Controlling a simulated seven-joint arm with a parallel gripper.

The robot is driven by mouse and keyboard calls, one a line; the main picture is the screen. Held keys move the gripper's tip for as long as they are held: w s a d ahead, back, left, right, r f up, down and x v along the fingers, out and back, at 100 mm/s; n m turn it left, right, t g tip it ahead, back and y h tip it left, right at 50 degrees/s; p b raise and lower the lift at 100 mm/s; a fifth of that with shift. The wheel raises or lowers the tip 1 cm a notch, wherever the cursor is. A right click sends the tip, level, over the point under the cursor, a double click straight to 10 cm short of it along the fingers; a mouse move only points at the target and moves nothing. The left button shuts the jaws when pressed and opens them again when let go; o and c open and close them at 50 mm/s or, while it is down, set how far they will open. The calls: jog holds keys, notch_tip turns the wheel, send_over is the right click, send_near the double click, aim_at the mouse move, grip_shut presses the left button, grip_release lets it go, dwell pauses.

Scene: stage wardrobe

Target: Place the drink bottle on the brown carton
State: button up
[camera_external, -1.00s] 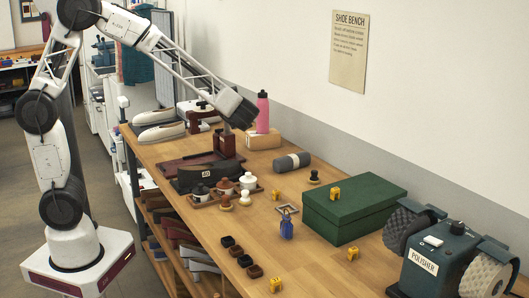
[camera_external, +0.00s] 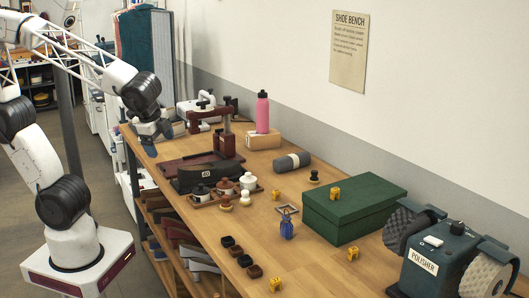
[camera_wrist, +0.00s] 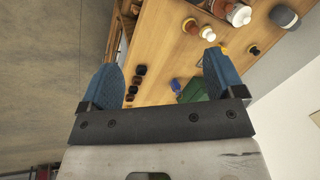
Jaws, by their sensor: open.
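The pink drink bottle (camera_external: 262,114) with a dark cap stands upright on top of the brown carton (camera_external: 266,140), near the wall at the back of the bench. My gripper (camera_external: 160,144) is open and empty, well to the left of the bottle and apart from it, near the bench's left end. In the wrist view its two blue fingers (camera_wrist: 160,78) are spread wide with nothing between them. I cannot make out the bottle or the carton in the wrist view.
A dark red press (camera_external: 224,140) stands just left of the carton.

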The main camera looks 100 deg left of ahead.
jog(key=s+d+n+t+h, duration=0.1)
jog(key=s+d+h, duration=0.2)
jog(key=s+d, duration=0.3)
jog(key=d, duration=0.3)
jog(key=shift+s+d+f+n+t+h, duration=0.2)
jog(key=shift+s+d+n+t+h, duration=0.1)
jog(key=shift+s+d, duration=0.1)
